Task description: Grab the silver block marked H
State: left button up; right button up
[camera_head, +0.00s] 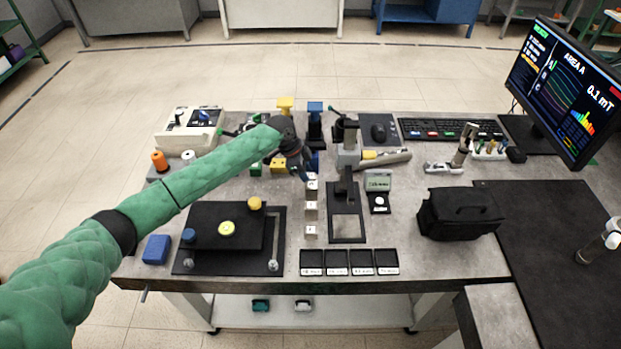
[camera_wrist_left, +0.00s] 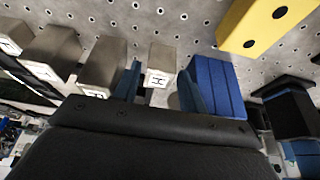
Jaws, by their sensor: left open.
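My left gripper (camera_head: 304,174) reaches over the table from the left at the top of a column of small silver blocks. Its blue fingers (camera_wrist_left: 159,88) are open. In the left wrist view a silver block with a mark that looks like H (camera_wrist_left: 158,60) sits between the fingers, with gaps visible beside it. Another silver block (camera_wrist_left: 103,62) stands just left of the fingers, and two more lie farther left. In the head view three silver blocks show below the gripper, the nearest to it here (camera_head: 312,186); the H block is hidden there by the gripper.
A blue block (camera_wrist_left: 214,88) stands close to the right finger, with a yellow block (camera_wrist_left: 262,25) beyond it. A black platform (camera_head: 200,265) lies to the left, and black trays (camera_head: 337,258) line the front edge.

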pick_arm(q)
jog(key=c, duration=0.8)
jog(key=shift+c, duration=0.2)
jog(key=shift+r, duration=0.15)
